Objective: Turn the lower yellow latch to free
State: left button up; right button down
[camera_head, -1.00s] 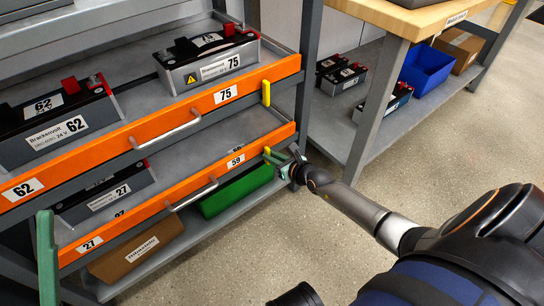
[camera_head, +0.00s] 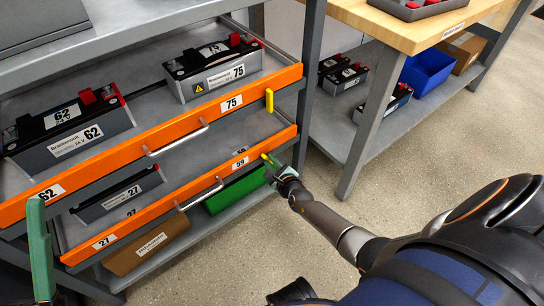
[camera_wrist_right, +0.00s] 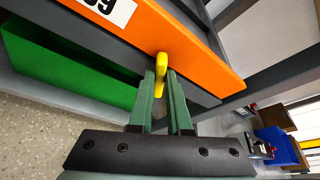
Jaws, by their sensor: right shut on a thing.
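The lower yellow latch (camera_head: 265,157) sits at the right end of the lower orange drawer front (camera_head: 150,208). My right gripper (camera_head: 272,165) is at it, and only a small part of the latch shows in the head view. In the right wrist view the latch (camera_wrist_right: 160,68) lies between the two green fingertips (camera_wrist_right: 161,82), which are shut on it. Its exact turn angle is hard to tell. The upper yellow latch (camera_head: 269,101) stands upright on the upper orange drawer front (camera_head: 150,139). One green finger of my left gripper (camera_head: 40,250) shows at the left edge.
Batteries marked 62 (camera_head: 75,135), 75 (camera_head: 215,72) and 27 (camera_head: 115,195) sit in the drawers. A green bin (camera_head: 232,190) and a cardboard box (camera_head: 145,247) are on the shelf below. A wooden bench (camera_head: 405,30) stands at the right, with open floor before it.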

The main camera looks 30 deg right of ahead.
pick_arm(q)
notch_tip(320, 180, down, 6)
jog(key=b, duration=0.6)
jog(key=shift+w+d+f+m, duration=0.2)
jog(key=shift+d+m, duration=0.1)
jog(key=shift+d, duration=0.1)
pick_arm(e)
jog(key=shift+a+f+n+t+h, duration=0.25)
jog(key=shift+f+n+t+h, duration=0.3)
jog(key=shift+n, duration=0.9)
jog(key=shift+a+f+n+t+h, duration=0.25)
jog(key=shift+f+n+t+h, duration=0.3)
jog(key=shift+n, duration=0.95)
jog(key=shift+a+f+n+t+h, duration=0.3)
jog(key=shift+n+t+h, duration=0.3)
jog(key=shift+n, duration=0.85)
pick_arm(q)
jog(key=shift+f, duration=0.15)
pick_arm(e)
jog(key=shift+d, duration=0.1)
jog(key=c, duration=0.9)
grip_release()
jog(key=shift+o, duration=0.2)
pick_arm(q)
jog(key=shift+s+a, duration=0.1)
pick_arm(e)
jog(key=shift+s, duration=0.15)
